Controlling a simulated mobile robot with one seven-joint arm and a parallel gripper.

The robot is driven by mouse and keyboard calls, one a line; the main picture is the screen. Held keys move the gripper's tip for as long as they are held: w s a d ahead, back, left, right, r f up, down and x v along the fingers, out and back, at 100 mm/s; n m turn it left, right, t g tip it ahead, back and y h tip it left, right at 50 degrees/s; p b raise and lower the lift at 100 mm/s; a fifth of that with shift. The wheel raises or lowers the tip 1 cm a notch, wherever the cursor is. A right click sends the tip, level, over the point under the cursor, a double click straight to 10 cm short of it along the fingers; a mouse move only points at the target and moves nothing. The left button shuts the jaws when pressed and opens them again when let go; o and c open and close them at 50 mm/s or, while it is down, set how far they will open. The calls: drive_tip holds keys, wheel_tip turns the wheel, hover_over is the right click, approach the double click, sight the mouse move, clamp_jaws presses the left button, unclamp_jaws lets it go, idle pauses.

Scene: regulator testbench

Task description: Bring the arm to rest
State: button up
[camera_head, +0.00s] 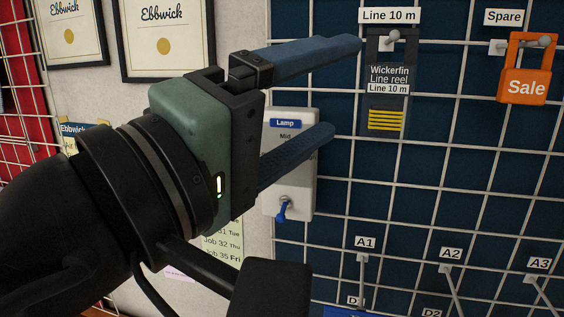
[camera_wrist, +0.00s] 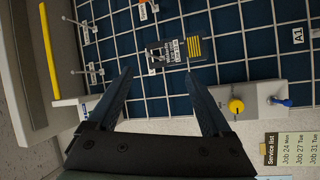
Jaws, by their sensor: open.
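My gripper (camera_head: 345,88) is raised in front of the wall grid in the head view, with its two blue fingers spread wide apart. Nothing is between them. In the wrist view my gripper (camera_wrist: 165,80) also shows open and empty. The dark Wickerfin line reel pack (camera_head: 388,112) hangs on the hook labelled Line 10 m, just right of the upper fingertip. In the wrist view the pack (camera_wrist: 172,52) shows beyond the fingers, and no contact is visible.
A white Lamp box (camera_head: 300,198) with a blue switch lever (camera_head: 283,209) is partly hidden behind the lower finger. An orange Sale tag (camera_head: 526,88) hangs at the Spare hook. Hooks A1 (camera_head: 362,262), A2 (camera_head: 447,270) and A3 (camera_head: 535,280) stick out lower right.

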drive_tip(key=s+a+m+t+y+b, duration=0.1)
drive_tip(key=t+y+b, duration=0.1)
drive_tip(key=t+y, duration=0.2)
drive_tip(key=s+a+m+t+y+b, duration=0.1)
drive_tip(key=m+t+y+b, duration=0.1)
drive_tip(key=t+y, duration=0.2)
drive_tip(key=s+a+f+m+t+y+b, duration=0.1)
drive_tip(key=s+m+t+y+b, duration=0.1)
drive_tip(key=t+y, duration=0.2)
drive_tip(key=shift+a+f+t+y, duration=0.1)
drive_tip(key=shift+a+t+y, duration=0.3)
drive_tip(key=shift+y, duration=0.6)
idle(0.8)
